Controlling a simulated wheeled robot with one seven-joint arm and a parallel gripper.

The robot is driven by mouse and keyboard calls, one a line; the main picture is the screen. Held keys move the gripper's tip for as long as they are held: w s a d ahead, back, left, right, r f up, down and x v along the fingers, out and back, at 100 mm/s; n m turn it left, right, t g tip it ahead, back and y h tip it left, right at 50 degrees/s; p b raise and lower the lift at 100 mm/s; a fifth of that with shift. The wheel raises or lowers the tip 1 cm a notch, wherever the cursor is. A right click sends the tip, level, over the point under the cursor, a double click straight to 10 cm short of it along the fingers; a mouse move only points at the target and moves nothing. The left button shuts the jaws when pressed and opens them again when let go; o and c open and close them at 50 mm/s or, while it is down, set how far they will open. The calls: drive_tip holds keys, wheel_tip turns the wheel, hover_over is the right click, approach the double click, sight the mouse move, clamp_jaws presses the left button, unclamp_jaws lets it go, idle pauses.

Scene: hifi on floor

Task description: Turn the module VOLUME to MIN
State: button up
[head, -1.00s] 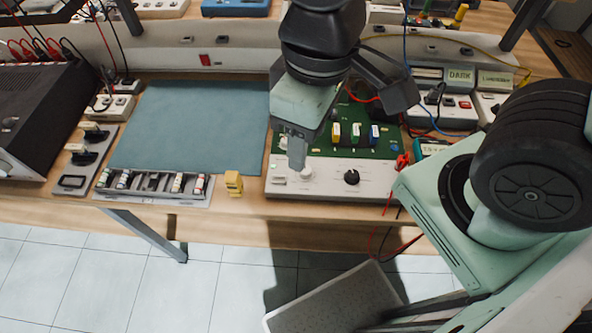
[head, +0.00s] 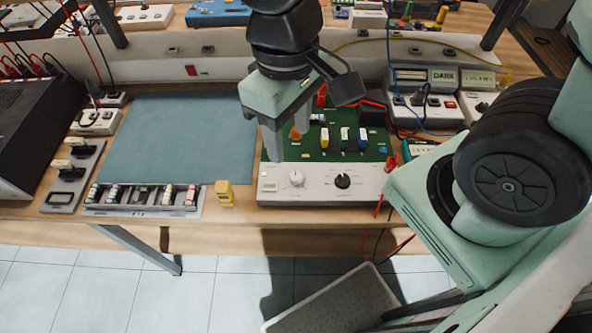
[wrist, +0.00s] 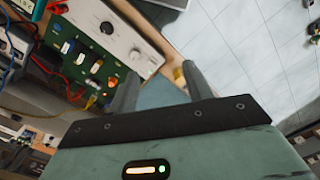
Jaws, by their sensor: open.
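The module (head: 320,191) is a white front panel with a green circuit board behind it, on the bench. The panel carries a white knob (head: 296,178) on the left and a black knob (head: 343,181) on the right. The labels are too small to read, so I cannot tell which is VOLUME. Both also show in the wrist view, the black knob (wrist: 107,27) left of the pale knob (wrist: 134,54). My gripper (head: 286,144) is open and empty, above the module's left part, apart from both knobs. Its fingers (wrist: 158,72) show in the wrist view.
A yellow block (head: 224,194) stands left of the module. A tray of small parts (head: 144,211) lies before a teal mat (head: 180,135). Red and blue wires and display boxes (head: 440,106) stand right and behind. The mat is clear.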

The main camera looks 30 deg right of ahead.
drive_tip(key=w+d+f+m+g, duration=0.25)
drive_tip(key=w+f+m, duration=0.2)
drive_tip(key=w, duration=0.25)
drive_tip(key=m+y, duration=0.2)
drive_tip(key=m, duration=0.6)
approach(296, 175)
drive_tip(key=shift+n+g, duration=0.25)
drive_tip(key=p+x, duration=0.2)
drive_tip(key=x, duration=0.6)
drive_tip(key=shift+a+f, duration=0.1)
drive_tip(key=shift+f, duration=0.35)
drive_tip(key=c, duration=1)
